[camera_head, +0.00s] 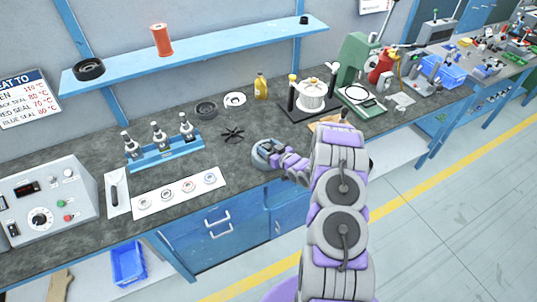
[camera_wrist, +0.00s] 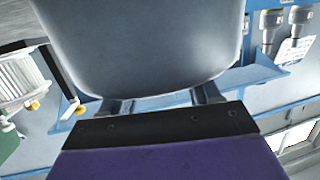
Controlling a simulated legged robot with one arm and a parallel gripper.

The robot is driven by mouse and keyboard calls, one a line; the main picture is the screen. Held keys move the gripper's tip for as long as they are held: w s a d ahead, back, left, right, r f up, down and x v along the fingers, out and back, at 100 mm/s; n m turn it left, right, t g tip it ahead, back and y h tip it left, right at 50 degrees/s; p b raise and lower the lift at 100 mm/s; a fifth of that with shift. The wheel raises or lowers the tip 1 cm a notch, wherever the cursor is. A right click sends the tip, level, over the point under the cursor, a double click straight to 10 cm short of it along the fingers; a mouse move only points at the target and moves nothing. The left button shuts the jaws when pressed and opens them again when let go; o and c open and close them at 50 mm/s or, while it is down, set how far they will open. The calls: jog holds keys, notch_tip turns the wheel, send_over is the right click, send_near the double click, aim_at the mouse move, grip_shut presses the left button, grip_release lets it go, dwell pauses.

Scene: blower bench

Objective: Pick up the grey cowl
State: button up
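The grey cowl (camera_head: 260,155) is a rounded grey part near the front edge of the bench in the head view, partly hidden by my gripper (camera_head: 274,152). In the wrist view the cowl (camera_wrist: 150,45) is a large smooth grey shape with rounded corners, filling the upper middle. My gripper's two fingers (camera_wrist: 162,100) stand apart at the cowl's near edge, and their tips are hidden behind it. I cannot tell whether they press on the cowl or whether it rests on the bench.
A black spider-shaped part (camera_head: 233,135) lies left of the cowl. A blue rack (camera_head: 165,153) with bottles and a white sheet with rings (camera_head: 180,194) are farther left. A white reel on a black stand (camera_head: 312,97) stands behind right. A yellow bottle (camera_head: 261,87) stands behind.

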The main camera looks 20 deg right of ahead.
grip_shut()
dwell(0.6)
jog(key=shift+r, duration=0.15)
